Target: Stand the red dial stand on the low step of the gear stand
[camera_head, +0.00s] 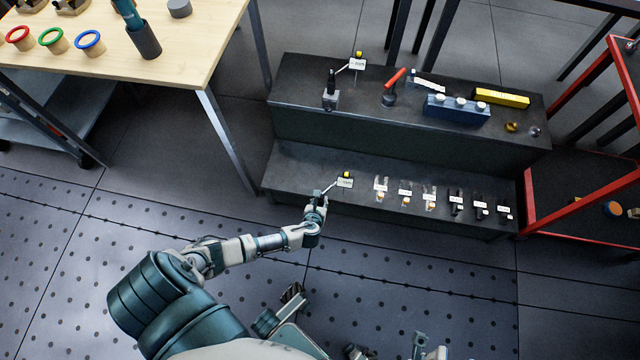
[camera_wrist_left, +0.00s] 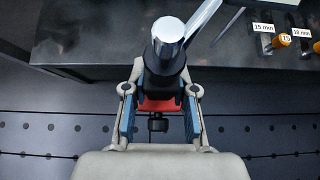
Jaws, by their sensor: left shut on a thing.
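The gear stand (camera_head: 285,158) is a dark two-step bench in the head view, its low step at the front. My left gripper (camera_head: 316,209) is at the low step's front edge, toward its left end. It is shut on the red dial stand (camera_wrist_left: 158,104), whose red part shows between the fingers (camera_wrist_left: 158,115) in the left wrist view. The dark post has a chrome top and a silver rod angling up right. The rod runs toward a yellow-topped dial with a white label (camera_head: 345,182) over the low step. My right gripper is not clearly in view.
Several small labelled pieces (camera_head: 430,198) line the low step to the right. A similar dial stand (camera_head: 330,95), a red-handled tool (camera_head: 393,82), a blue block (camera_head: 458,110) and a yellow bar (camera_head: 502,97) occupy the top step. A wooden table (camera_head: 190,45) stands left, a red-framed rack (camera_head: 580,184) right.

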